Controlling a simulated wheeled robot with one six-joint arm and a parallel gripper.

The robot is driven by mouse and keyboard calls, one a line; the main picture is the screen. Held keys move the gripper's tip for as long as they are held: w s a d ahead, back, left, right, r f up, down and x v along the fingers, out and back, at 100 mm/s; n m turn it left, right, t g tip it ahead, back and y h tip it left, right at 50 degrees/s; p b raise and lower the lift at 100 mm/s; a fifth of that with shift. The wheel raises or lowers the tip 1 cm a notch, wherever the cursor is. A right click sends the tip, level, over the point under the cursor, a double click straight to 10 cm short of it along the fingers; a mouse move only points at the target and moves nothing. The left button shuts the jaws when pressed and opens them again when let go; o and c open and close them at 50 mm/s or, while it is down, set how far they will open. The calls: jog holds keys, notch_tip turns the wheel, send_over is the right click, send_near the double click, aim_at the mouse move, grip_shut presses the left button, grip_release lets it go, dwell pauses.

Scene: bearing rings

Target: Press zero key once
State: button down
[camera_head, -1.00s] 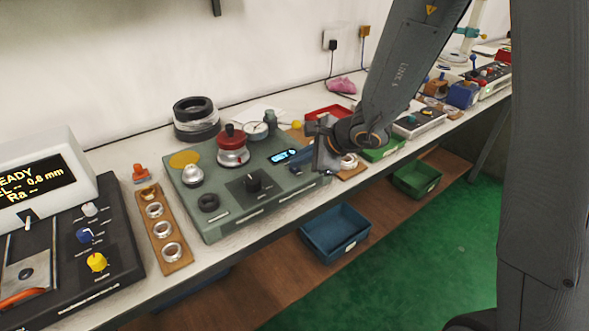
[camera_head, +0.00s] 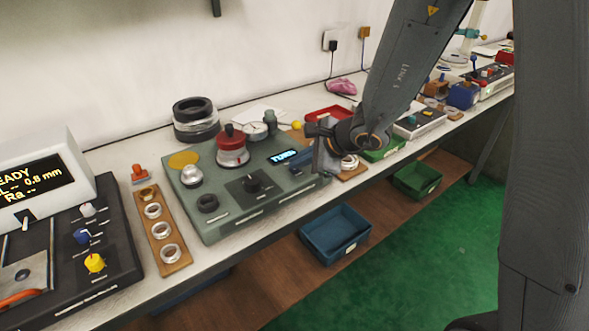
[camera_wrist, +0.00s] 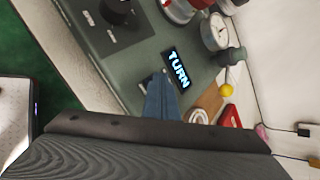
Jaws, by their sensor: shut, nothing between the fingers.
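The green-grey console (camera_head: 225,205) stands on the bench and shows in the wrist view (camera_wrist: 110,70). Its small display (camera_head: 283,155) reads "TURN", clearly legible in the wrist view (camera_wrist: 178,70). My gripper (camera_wrist: 158,78) is shut and empty, its fingertips pointing down at the console's top right beside the display. I cannot make out a zero key; my fingers cover the spot at their tips, and I cannot tell whether they touch the surface. In the head view my gripper (camera_head: 322,165) is at the console's right end, its fingertips not clearly visible.
The console carries a black knob (camera_head: 251,184), a red-topped part (camera_head: 232,150) and a dial gauge (camera_wrist: 214,32). A yellow ball (camera_wrist: 226,90) and a red tray (camera_head: 325,113) lie beyond. A wooden strip with rings (camera_head: 160,232) lies left. A blue bin (camera_head: 335,232) sits below.

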jog(key=shift+r, duration=0.15)
jog(key=shift+r+p, duration=0.35)
jog(key=shift+r, duration=0.25)
jog(key=shift+r, duration=0.1)
notch_tip(320, 180, up, 5)
jog(key=p, duration=0.3)
jog(key=shift+p, duration=0.3)
jog(key=shift+s, duration=0.1)
dwell(0.4)
